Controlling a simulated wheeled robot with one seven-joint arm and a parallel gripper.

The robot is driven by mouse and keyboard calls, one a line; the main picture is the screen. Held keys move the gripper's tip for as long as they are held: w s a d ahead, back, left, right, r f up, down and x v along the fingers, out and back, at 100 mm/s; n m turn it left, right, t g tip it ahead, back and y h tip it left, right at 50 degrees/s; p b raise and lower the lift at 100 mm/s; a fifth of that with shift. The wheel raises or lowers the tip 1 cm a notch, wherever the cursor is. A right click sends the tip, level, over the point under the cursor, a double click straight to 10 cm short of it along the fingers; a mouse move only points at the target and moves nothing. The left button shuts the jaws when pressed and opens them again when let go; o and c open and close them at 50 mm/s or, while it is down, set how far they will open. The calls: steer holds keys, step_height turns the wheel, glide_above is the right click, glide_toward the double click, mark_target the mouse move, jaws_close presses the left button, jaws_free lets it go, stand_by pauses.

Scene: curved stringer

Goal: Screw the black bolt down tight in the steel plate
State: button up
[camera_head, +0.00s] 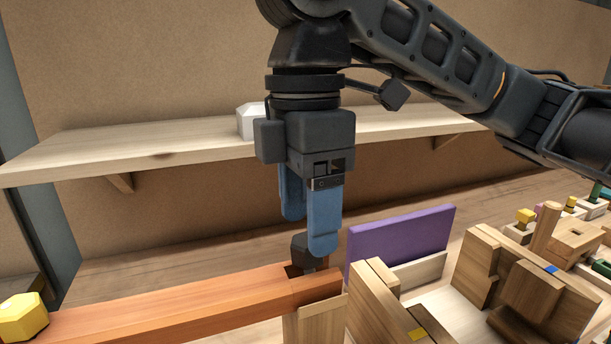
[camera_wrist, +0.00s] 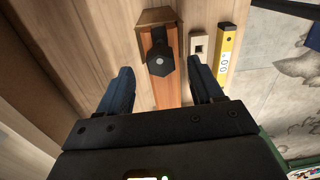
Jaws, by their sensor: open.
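The black bolt (camera_head: 299,246) has a dark hexagonal head and stands at the right end of a reddish-brown wooden beam (camera_head: 190,304). In the wrist view the bolt head (camera_wrist: 160,61) shows from above, roughly midway between the fingers. My gripper (camera_head: 308,236) points down with its blue fingers apart, fingertips around the level of the bolt head. The near finger hides part of the bolt. In the wrist view the gripper (camera_wrist: 160,72) shows a gap on both sides of the head. I cannot make out the steel plate clearly; a dark strip shows beside the bolt.
A purple board (camera_head: 402,244) and wooden blocks (camera_head: 375,300) stand close on the right. A yellow faceted piece (camera_head: 22,318) sits on the beam's left. A shelf (camera_head: 130,152) with a white piece (camera_head: 247,121) runs behind. A yellow level (camera_wrist: 226,55) lies right in the wrist view.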

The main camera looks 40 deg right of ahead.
steer(key=shift+f, duration=0.75)
steer(key=shift+c, duration=0.3)
jaws_close()
steer(key=shift+r+m+p, duration=0.25)
steer(key=shift+m+p, duration=0.5)
steer(key=shift+m, duration=0.05)
steer(key=m+p, duration=0.1)
steer(key=m, duration=0.1)
steer(key=shift+d+f+m+p, duration=0.1)
steer(key=shift+d+m+p, duration=0.05)
steer(key=shift+m+p, duration=0.25)
steer(key=shift+f+m+p, duration=0.15)
steer(key=shift+m+p, duration=0.55)
steer(key=shift+m, duration=0.5)
steer(key=shift+d+f+m, duration=0.15)
steer(key=shift+f+m, duration=0.1)
steer(key=shift+m, duration=0.35)
